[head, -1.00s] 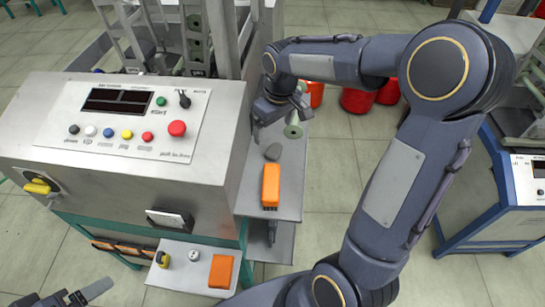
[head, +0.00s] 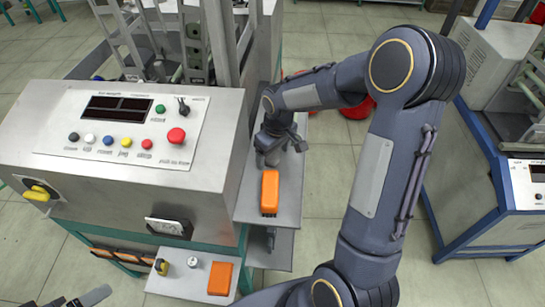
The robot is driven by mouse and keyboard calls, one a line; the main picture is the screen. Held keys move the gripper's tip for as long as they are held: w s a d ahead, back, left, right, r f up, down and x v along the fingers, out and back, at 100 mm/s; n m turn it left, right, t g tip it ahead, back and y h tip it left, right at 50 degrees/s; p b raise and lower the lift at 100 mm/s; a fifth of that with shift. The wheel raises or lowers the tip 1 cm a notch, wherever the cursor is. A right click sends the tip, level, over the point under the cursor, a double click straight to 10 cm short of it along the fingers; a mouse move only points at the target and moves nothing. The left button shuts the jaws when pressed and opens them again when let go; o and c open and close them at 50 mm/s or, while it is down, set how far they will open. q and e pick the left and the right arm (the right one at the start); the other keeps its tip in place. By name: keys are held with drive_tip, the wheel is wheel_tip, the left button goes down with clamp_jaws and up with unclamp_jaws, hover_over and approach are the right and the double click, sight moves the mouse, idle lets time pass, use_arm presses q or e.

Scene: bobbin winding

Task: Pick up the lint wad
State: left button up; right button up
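The lint wad (head: 270,160) is a small grey lump on the narrow metal shelf (head: 287,190) right of the control box, just behind an orange block. My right gripper (head: 277,150) is low over the shelf at the wad, its fingers looking spread. It covers much of the wad, and contact cannot be made out. My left gripper (head: 80,300) is only partly in view at the bottom left edge, and its opening is not clear.
The orange block (head: 269,190) stands close in front of the wad. The control box (head: 120,140) walls the shelf's left side. A lower shelf holds another orange block (head: 220,278) and a small knob (head: 193,262). Red containers (head: 355,108) stand on the floor behind.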

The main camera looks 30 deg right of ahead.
drive_tip(key=c, duration=0.8)
drive_tip(key=shift+r, duration=0.1)
